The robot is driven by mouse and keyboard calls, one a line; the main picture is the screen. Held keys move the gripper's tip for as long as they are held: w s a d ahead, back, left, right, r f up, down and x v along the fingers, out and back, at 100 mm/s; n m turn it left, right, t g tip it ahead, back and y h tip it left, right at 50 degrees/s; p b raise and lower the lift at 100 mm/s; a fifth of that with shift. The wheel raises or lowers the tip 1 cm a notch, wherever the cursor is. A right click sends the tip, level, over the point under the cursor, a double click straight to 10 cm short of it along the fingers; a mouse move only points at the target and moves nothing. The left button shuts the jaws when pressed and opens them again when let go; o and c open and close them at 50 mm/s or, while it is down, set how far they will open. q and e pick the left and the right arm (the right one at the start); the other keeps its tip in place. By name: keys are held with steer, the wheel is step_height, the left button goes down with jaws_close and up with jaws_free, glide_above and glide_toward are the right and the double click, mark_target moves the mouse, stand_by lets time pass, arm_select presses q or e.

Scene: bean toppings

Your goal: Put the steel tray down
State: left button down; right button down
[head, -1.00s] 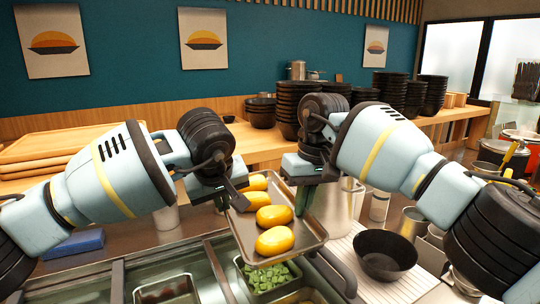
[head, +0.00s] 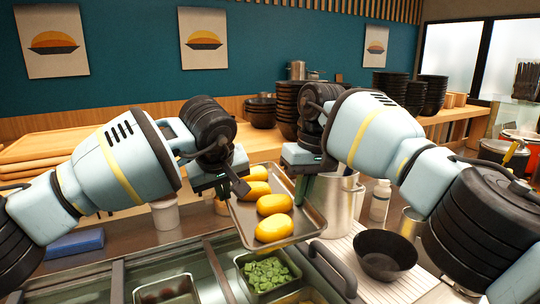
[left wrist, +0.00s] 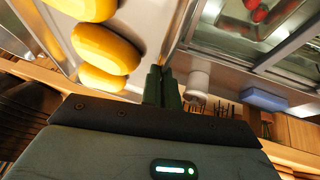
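The fingertips' exact contact is partly hidden.
Below are a pan of green pieces (head: 267,272) and a pan of red pieces (head: 165,291). A steel pot (head: 344,208) stands close behind the tray's right side. A black bowl (head: 385,254) sits on the white ribbed board at right. A blue sponge block (head: 75,243) is at left.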

arm_select(q)
steer(key=shift+r, duration=0.15)
arm_select(e)
steer(key=shift+r, duration=0.1)
